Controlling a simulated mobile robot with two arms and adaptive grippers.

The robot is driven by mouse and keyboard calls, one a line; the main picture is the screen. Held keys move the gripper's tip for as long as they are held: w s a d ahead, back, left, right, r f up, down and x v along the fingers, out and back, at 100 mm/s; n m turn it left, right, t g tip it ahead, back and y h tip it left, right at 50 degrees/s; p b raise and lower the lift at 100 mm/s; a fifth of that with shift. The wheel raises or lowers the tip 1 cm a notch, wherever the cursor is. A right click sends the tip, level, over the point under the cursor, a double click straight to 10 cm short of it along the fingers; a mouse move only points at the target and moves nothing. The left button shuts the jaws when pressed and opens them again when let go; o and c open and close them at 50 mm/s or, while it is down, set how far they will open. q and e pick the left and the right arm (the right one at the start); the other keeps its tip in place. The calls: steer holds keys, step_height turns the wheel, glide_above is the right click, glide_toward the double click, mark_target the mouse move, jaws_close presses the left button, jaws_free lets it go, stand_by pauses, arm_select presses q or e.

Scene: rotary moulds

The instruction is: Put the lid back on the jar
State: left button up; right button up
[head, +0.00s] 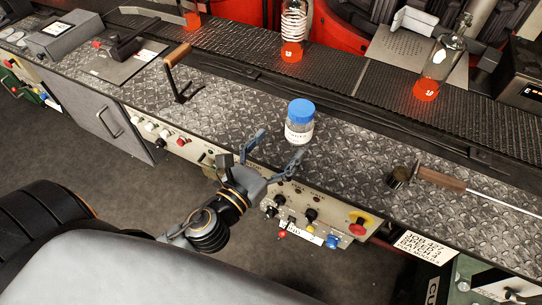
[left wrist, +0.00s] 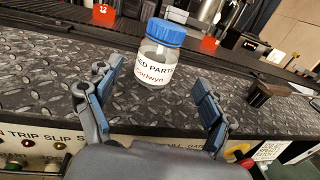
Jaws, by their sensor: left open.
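A clear jar (head: 299,132) with a white label stands upright on the diamond-plate counter. Its blue lid (head: 301,110) sits on top of the jar; I cannot tell whether it is screwed tight. In the left wrist view the jar (left wrist: 156,68) and the blue lid (left wrist: 166,33) are straight ahead, between and beyond my fingers. My left gripper (head: 280,145) is open and empty at the counter's front edge, just in front of the jar, its two fingers spread apart. My right gripper does not show.
A brush (head: 398,177) and a wooden-handled tool (head: 440,179) lie to the right. A wooden-handled lever (head: 178,55) stands to the left. Several orange-based bottles (head: 427,88) stand on the conveyor behind. Knobs and buttons (head: 310,215) line the front panel. The counter around the jar is clear.

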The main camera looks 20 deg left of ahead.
arm_select(q)
steer(key=shift+s+a, duration=0.2)
steer(key=shift+s, duration=1.05)
steer(key=shift+f, duration=0.1)
